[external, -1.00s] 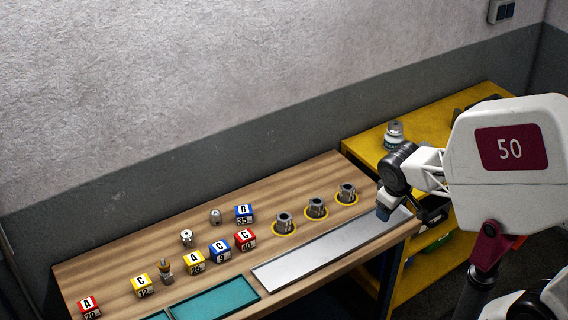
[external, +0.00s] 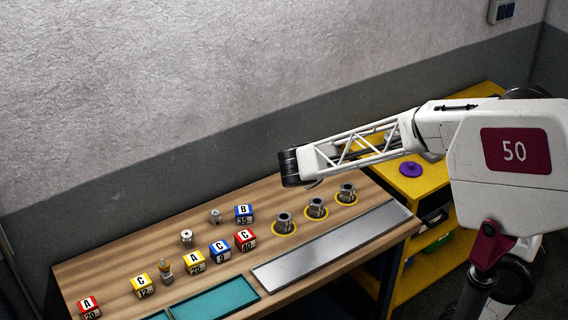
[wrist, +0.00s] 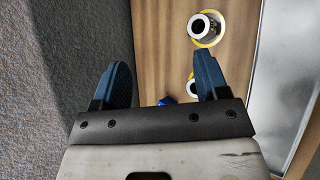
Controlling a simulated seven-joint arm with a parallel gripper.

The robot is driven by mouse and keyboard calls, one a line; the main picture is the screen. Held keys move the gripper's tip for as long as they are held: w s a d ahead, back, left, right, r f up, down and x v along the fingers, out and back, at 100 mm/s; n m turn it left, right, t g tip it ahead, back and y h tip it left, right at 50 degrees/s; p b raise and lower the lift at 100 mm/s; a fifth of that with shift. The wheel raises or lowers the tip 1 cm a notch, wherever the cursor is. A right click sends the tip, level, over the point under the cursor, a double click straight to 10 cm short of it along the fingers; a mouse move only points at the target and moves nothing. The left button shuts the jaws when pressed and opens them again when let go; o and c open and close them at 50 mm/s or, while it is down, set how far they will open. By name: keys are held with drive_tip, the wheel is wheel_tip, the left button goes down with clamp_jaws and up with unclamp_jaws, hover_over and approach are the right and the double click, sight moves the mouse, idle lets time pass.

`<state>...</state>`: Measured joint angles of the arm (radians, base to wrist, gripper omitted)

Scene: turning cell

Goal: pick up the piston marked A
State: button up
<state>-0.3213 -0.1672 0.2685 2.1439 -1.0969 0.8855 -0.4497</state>
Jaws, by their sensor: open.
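Small silver metal parts that look like pistons (external: 186,237) (external: 215,216) stand on the wooden bench in the external view. A brass-topped part (external: 166,268) stands nearer the front left. I cannot read a mark A on any of them. Letter A shows on a red cube (external: 89,306) and a yellow cube (external: 195,262). My gripper (wrist: 162,65) is open and empty in the wrist view, its blue fingers wide apart, high over the bench's back edge. In the external view my arm end is above and right of the silver parts; the fingers are not clear there.
Several metal sleeves on yellow rings (external: 284,224) (wrist: 207,28) stand at the bench's right. A long metal plate (external: 330,246) and teal trays (external: 215,298) lie along the front. More lettered cubes (external: 243,214) stand among the parts. A yellow shelf unit (external: 435,182) adjoins at right.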

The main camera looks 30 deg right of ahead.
drive_tip(key=w+a+f+n+t, duration=0.45)
drive_tip(key=w+a+n, duration=0.35)
drive_tip(key=w+a, duration=0.25)
drive_tip(key=n+t+y, duration=0.2)
drive_tip(key=n+y, duration=0.1)
drive_tip(key=n, duration=0.4)
hover_over(216, 214)
drive_tip(key=f, duration=0.5)
drive_tip(key=shift+s+a+f, duration=0.2)
drive_tip(key=shift+a+f, duration=0.05)
drive_tip(key=shift+f, duration=0.15)
drive_tip(key=shift+f, duration=1.75)
drive_tip(key=shift+f, duration=0.15)
drive_tip(key=shift+f, duration=0.6)
drive_tip(key=shift+w+d+f, duration=0.15)
drive_tip(key=shift+w+f, duration=0.05)
drive_tip(key=shift+f, duration=0.45)
drive_tip(key=shift+w+d+f, duration=0.1)
drive_tip(key=shift+w+f, duration=0.1)
drive_tip(key=shift+f, duration=0.4)
drive_tip(key=shift+x, duration=1.05)
